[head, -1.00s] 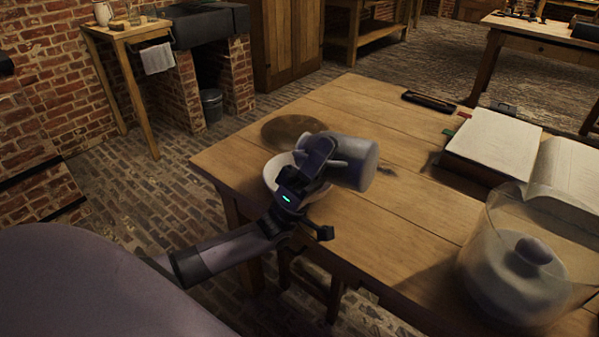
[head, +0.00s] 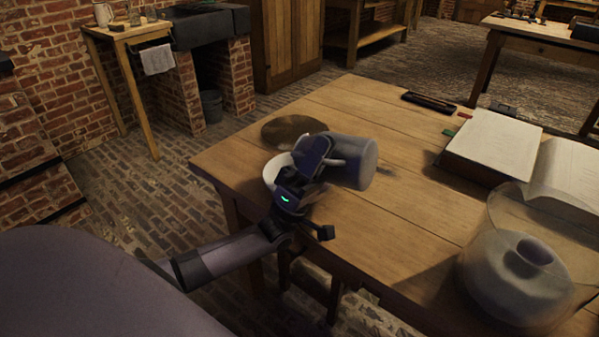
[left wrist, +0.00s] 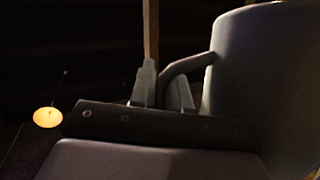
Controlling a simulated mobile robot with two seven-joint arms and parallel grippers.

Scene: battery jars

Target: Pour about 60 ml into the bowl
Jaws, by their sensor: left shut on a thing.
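My left gripper (head: 326,156) is shut on the handle of a grey jug (head: 356,163). The jug is held tipped far over above the table, its closed end to the right and its mouth side to the left, behind the gripper. A white bowl (head: 269,174) stands near the table's left corner, partly hidden by my gripper. The jug's mouth and any liquid stream or level in the bowl are hidden. In the left wrist view the jug's body (left wrist: 258,75) fills the right side, and its handle runs between the fingers (left wrist: 164,88). My right gripper is not in view.
The wooden table (head: 415,215) carries a round dark disc (head: 292,131) behind the bowl, an open book (head: 492,143), a dark tray (head: 428,102), and a large glass jar (head: 520,275) at the right front. The table's middle is clear.

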